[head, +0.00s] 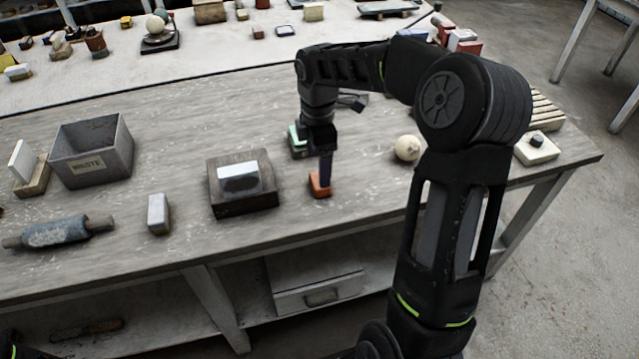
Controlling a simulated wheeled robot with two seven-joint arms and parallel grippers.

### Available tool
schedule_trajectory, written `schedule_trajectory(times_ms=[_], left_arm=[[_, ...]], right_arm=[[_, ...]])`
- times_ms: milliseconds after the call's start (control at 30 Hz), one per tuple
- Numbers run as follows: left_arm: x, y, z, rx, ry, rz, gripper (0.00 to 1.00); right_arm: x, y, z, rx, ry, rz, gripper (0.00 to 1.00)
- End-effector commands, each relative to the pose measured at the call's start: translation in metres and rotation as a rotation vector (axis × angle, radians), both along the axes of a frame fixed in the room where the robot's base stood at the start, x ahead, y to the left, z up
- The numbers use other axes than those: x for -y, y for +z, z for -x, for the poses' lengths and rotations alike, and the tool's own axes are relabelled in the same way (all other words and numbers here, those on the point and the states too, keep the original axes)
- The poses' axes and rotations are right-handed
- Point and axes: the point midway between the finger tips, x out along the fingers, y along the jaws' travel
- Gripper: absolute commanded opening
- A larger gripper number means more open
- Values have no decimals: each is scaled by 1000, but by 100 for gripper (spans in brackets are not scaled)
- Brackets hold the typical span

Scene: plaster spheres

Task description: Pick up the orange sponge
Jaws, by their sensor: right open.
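The orange sponge (319,188) is a small block lying on the grey wooden table (370,200), near the front edge. My right gripper (325,178) points straight down at the sponge, with its fingers at or just above it. The fingers hide part of the sponge's top, and I cannot tell whether they touch it. The right gripper is open. Only a small dark part shows at the bottom left corner, and my left gripper is not in view.
A wooden block (243,205) with a metal-and-white piece (239,177) stands left of the sponge. A green block (298,148) is just behind. A plaster ball (407,148) lies to the right. A grey waste bin (92,150) and a rolling pin (60,232) are at left.

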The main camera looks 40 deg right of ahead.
Motion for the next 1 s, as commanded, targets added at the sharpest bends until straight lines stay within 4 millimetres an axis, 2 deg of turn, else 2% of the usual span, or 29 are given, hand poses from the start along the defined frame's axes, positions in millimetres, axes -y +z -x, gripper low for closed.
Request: schedule_trajectory(times_ms=[100,467,800,1000], left_arm=[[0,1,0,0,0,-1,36],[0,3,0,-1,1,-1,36],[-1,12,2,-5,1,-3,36],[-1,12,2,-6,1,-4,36]], right_arm=[[1,-8,1,0,-1,0,80],[1,-13,1,-1,-1,1,80],[3,-57,2,-2,1,0,80],[3,-61,1,1,0,0,80]])
